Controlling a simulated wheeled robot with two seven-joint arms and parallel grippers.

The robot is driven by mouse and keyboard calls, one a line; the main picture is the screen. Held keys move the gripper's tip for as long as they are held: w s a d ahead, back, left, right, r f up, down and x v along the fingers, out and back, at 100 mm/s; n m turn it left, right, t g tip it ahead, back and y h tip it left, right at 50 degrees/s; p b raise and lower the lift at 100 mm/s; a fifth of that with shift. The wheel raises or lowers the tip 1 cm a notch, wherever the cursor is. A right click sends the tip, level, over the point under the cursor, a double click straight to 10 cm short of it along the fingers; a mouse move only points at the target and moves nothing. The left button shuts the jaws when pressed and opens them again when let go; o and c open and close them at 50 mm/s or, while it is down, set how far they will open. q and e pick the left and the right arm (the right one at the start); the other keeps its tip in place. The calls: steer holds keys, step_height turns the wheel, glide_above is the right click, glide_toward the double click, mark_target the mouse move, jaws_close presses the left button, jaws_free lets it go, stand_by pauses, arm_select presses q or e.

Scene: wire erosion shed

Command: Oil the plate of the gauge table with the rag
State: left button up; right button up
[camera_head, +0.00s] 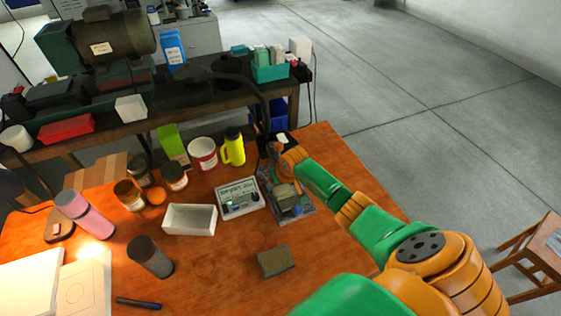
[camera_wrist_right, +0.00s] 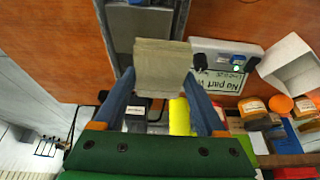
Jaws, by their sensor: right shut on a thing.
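The gauge table (camera_head: 272,216) is a grey, flat stand on the orange-brown bench, partly hidden under my right gripper. Its grey plate shows in the right wrist view (camera_wrist_right: 150,27), ahead of the fingertips. My right gripper (camera_head: 289,204) points down over it. In the right wrist view its blue fingers (camera_wrist_right: 164,85) are shut on the rag (camera_wrist_right: 163,66), a beige, folded-looking block. The rag overlaps the plate in that view; I cannot tell whether it touches. My left gripper is not in view.
A white-faced sign or box (camera_head: 240,199) stands close left of the gauge table. A white open bin (camera_head: 190,219) is further left. A brownish block (camera_head: 276,261) lies in front. A yellow bottle (camera_head: 233,147) and red-white tin (camera_head: 203,154) stand behind. The bench's front middle is mostly clear.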

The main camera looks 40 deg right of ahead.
steer(key=shift+r+p, duration=0.3)
steer(key=shift+r, duration=0.55)
steer(key=shift+s+r, duration=0.1)
steer(key=shift+r, duration=0.1)
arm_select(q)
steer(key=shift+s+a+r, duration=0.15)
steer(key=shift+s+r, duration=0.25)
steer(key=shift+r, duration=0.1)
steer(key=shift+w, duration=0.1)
arm_select(e)
steer(key=shift+f, duration=0.1)
